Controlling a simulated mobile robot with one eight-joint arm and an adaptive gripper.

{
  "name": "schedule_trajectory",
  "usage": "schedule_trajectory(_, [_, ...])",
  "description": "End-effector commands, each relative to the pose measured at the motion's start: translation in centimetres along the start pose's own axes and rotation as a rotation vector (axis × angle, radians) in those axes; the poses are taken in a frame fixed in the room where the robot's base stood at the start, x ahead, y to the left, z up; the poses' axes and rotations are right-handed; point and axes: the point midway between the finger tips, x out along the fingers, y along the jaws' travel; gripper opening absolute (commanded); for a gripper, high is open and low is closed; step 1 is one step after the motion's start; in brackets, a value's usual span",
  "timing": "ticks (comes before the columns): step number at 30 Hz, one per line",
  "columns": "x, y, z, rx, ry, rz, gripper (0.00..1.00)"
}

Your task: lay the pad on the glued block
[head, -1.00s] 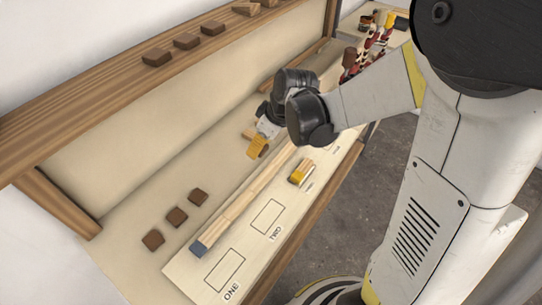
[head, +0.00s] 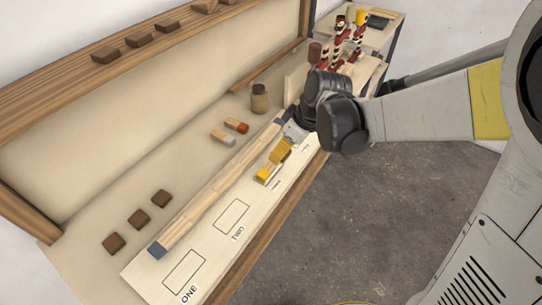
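Three small brown squares, which may be the pads, lie in a row on the bench: a front one (head: 114,243), a middle one (head: 138,219) and a back one (head: 160,198). A small wooden block with yellow on it (head: 265,175) lies on the pale board, past the outline marked TWO. I cannot make out glue on it. My gripper (head: 279,153), with yellow fingers, points down right at this block's far end. Whether it touches the block, and whether the fingers are apart or closed, I cannot tell.
A long wooden strip (head: 215,190) with grey ends lies along the pale board (head: 150,272), beside outlines ONE and TWO. A brown jar (head: 259,98) and two small blocks (head: 237,125) (head: 222,137) stand behind. More brown pieces sit on the shelf (head: 60,88). Red-and-white items (head: 335,48) stand far back.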

Motion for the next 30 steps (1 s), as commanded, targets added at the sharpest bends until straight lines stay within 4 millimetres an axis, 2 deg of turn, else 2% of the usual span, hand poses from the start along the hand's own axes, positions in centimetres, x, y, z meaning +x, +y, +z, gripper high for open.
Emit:
schedule_trajectory(1, [1.4, -0.3, -0.6, -0.004, -0.001, -0.001, 0.18])
schedule_trajectory(3, [2.4, -0.6, -1.5, -0.002, 0.000, 0.000, 0.18])
schedule_trajectory(8, [3.5, -0.8, -2.5, 0.001, 0.000, 0.001, 0.18])
schedule_trajectory(11, [4.2, -0.8, -2.3, 0.002, 0.000, 0.001, 0.18])
schedule_trajectory(17, [7.0, -0.8, -1.1, 0.002, 0.000, 0.001, 0.18])
schedule_trajectory(29, [7.5, -0.8, -0.8, 0.002, 0.000, 0.001, 0.18])
schedule_trajectory(30, [7.5, -0.8, -0.8, 0.002, 0.000, 0.001, 0.48])
